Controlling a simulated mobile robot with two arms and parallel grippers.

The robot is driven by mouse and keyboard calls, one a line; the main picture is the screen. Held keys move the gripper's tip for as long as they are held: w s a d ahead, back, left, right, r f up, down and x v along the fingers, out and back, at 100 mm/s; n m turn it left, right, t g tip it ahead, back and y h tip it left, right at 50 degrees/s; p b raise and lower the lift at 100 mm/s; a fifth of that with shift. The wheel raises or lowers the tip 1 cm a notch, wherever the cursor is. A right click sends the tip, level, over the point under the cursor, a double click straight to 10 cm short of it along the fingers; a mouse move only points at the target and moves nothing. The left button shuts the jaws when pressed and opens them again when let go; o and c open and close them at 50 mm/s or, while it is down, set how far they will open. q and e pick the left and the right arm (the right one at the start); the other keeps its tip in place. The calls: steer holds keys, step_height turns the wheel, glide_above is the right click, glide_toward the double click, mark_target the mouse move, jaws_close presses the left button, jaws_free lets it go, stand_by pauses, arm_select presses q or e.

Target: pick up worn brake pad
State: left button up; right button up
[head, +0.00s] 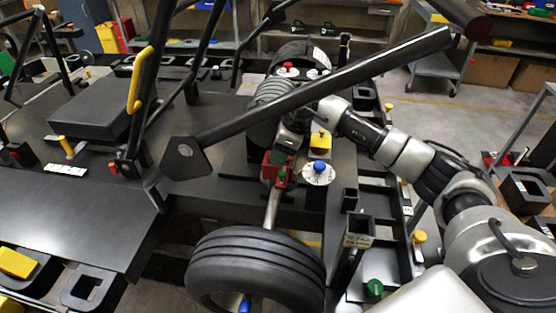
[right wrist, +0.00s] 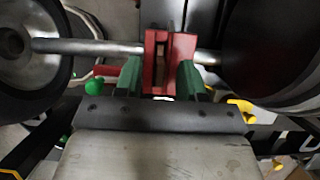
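A red caliper-like bracket (head: 277,169) sits on the silver axle behind the black wheel; it also shows in the right wrist view (right wrist: 182,48). It has a slot with dark and brownish parts inside; I cannot make out for certain which is the worn brake pad. My right gripper (head: 285,150) is at the bracket, coming from above and behind. In the right wrist view its two green fingers (right wrist: 160,80) stand apart, one on each side of the bracket's lower part. Whether they touch it is unclear. My left gripper is not in view.
The black wheel (head: 256,262) stands in front of the bracket. A dark kart bar (head: 320,92) crosses above my right gripper. A white disc with a blue knob (head: 318,172) and a yellow block (head: 320,142) lie to the right. A dark flat table (head: 70,215) is at left.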

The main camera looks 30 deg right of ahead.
steer(key=shift+w+a+f, duration=0.15)
steer(key=shift+f, duration=0.45)
jaws_close()
steer(key=shift+r, duration=0.15)
